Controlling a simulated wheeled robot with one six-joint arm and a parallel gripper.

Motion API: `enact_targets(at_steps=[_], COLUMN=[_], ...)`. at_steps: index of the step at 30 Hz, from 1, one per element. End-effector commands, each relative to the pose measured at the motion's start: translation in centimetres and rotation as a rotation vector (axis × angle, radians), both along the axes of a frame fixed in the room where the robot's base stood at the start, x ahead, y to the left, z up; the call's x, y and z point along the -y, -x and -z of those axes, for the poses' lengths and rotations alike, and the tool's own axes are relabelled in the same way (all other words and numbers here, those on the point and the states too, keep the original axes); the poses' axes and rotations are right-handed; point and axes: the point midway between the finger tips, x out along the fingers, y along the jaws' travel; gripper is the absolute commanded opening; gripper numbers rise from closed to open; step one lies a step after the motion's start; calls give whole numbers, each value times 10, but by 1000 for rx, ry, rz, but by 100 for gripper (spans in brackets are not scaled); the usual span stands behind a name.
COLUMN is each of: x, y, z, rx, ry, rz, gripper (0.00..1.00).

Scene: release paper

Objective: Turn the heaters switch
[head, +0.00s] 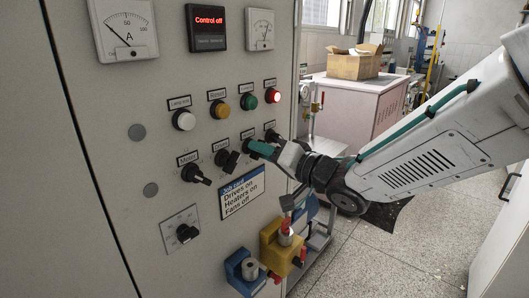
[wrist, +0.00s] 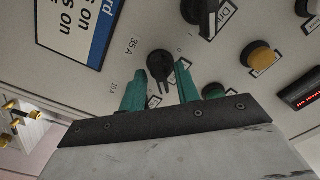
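A row of black rotary switches runs across the grey panel. My gripper (head: 259,149) reaches the right part of this row. In the wrist view, one black knob (wrist: 160,66) lies between the two teal fingertips of my gripper (wrist: 160,85), with a narrow gap visible on either side. The fingers are open around it. Its label is mostly hidden, so I cannot read whether it says heaters. Next to it is a switch (wrist: 200,12) whose label begins "Driv". Another dark knob (wrist: 212,91) sits partly behind the right finger. In the head view my gripper hides most of the knob it surrounds.
A job card (head: 242,192) below the switches reads drives on, heaters on, fans off. The motor switch (head: 196,173) and a lower dial (head: 186,234) protrude to the left. Yellow (head: 281,247) and blue (head: 246,271) blocks project below. The display (head: 209,27) reads "Control off".

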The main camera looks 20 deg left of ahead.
Motion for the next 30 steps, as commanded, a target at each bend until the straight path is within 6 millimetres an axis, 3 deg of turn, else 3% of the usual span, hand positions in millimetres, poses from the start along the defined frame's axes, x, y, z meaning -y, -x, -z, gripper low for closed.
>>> enact_targets(at_steps=[10, 21, 30], x=[4, 58, 73], y=[1, 23, 30], z=[0, 0, 0], rx=[1, 0, 0], ry=[0, -1, 0], rz=[1, 4, 0], gripper=[33, 33, 33])
